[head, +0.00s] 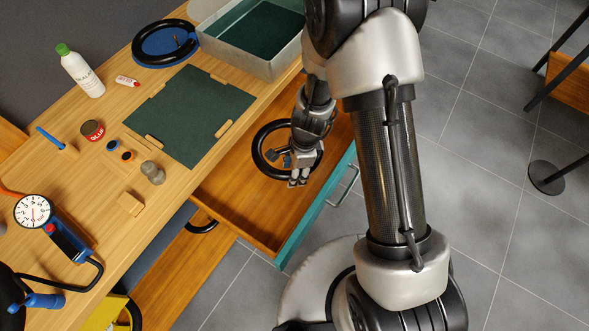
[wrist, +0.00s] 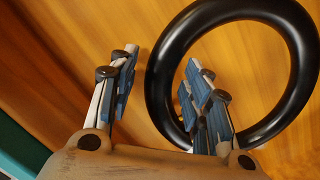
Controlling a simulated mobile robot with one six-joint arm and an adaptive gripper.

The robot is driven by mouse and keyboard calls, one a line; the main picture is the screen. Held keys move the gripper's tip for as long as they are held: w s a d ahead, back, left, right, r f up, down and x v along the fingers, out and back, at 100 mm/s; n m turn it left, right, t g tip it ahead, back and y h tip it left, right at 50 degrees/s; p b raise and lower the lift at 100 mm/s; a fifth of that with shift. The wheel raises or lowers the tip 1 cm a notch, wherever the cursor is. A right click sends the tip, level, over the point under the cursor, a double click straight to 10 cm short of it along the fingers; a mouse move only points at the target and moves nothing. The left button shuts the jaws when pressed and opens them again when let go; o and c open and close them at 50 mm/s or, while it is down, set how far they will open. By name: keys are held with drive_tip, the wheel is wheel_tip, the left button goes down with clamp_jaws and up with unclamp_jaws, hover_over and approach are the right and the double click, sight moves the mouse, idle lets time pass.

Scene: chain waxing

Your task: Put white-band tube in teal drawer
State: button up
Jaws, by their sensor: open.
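The teal-fronted drawer (head: 316,209) is pulled open below the bench. A black ring-shaped tube (head: 257,154) lies on its wooden floor. The tube also shows in the wrist view (wrist: 305,60); I see no white band on its visible part, so I cannot tell whether it is the white-band tube. My gripper (head: 292,170) is inside the drawer area at the ring's right side. In the wrist view my open gripper (wrist: 160,72) has one finger left of the ring and the other over its inside, with nothing held.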

drive_tip(key=s+d+r+n+t+p, duration=0.1)
drive_tip(key=d+r+n+p, duration=0.2)
drive_tip(key=r, duration=1.2)
drive_tip(key=s+d+r+n+t+p, duration=0.15)
drive_tip(key=r+n+p, duration=0.25)
drive_tip(key=r, duration=1)
drive_tip(key=s+d+r+n+t+h, duration=0.1)
drive_tip(key=s+d+r+n, duration=0.2)
drive_tip(key=s+r, duration=0.3)
drive_tip(key=s+d+r+n+t, duration=0.1)
drive_tip(key=s+d+r+n, duration=0.2)
drive_tip(key=s+r+n, duration=0.3)
drive_tip(key=shift+s+r+n+h, duration=0.3)
drive_tip(key=shift+s+h, duration=0.1)
drive_tip(key=shift+s, duration=0.45)
